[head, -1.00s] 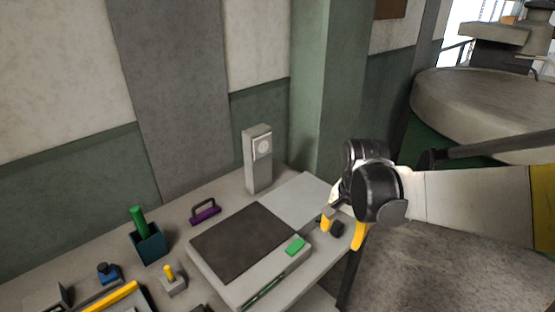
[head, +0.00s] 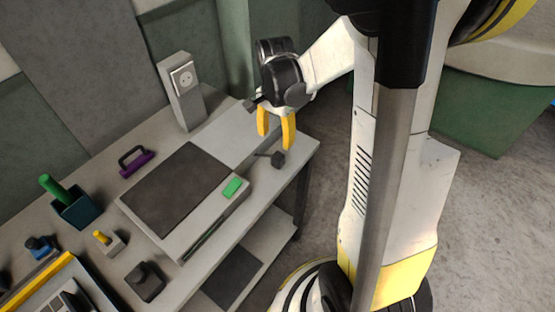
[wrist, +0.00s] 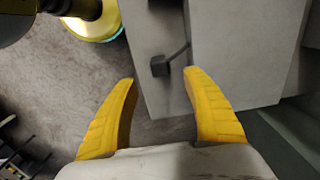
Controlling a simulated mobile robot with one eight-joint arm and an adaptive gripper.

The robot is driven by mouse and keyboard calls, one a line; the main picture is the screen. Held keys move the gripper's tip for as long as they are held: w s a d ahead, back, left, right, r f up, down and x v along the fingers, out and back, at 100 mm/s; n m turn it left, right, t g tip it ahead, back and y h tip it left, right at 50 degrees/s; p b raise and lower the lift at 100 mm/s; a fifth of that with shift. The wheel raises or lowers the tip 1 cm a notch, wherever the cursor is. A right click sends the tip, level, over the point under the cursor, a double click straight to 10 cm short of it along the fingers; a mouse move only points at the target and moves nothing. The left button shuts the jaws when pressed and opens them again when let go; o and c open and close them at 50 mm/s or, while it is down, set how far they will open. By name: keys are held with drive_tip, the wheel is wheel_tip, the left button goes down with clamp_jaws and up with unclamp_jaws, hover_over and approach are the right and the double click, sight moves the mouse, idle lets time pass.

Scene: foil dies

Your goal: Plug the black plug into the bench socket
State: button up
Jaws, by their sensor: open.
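The black plug (head: 278,158) is a small dark block with a thin prong or cord stub, lying near the bench's right front corner. The bench socket (head: 182,78) is a pale round-faced outlet on an upright grey post at the back of the bench. My gripper (head: 275,140) is open and empty, its yellow fingers pointing down just above and behind the plug in the head view. In the wrist view the plug (wrist: 159,66) shows between and slightly beyond the open fingertips (wrist: 161,77), apart from both. The socket is not in the wrist view.
A purple handle (head: 136,160), a teal cup (head: 75,208) with a green rod, a yellow-pegged block (head: 108,243) and a dark block (head: 145,282) stand left.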

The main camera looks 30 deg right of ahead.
sight(278, 155)
wheel_tip(278, 155, down, 4)
drive_tip(key=shift+f+b, duration=0.25)
drive_tip(key=shift+b, duration=0.4)
drive_tip(key=shift+d, duration=0.1)
drive_tip(key=f+b, duration=0.1)
drive_tip(key=f, duration=0.2)
drive_tip(key=f+b, duration=0.1)
drive_tip(key=f, duration=0.1)
drive_tip(key=shift+d+f+b, duration=0.15)
drive_tip(key=shift+d+b, duration=0.15)
drive_tip(key=c, duration=1.2)
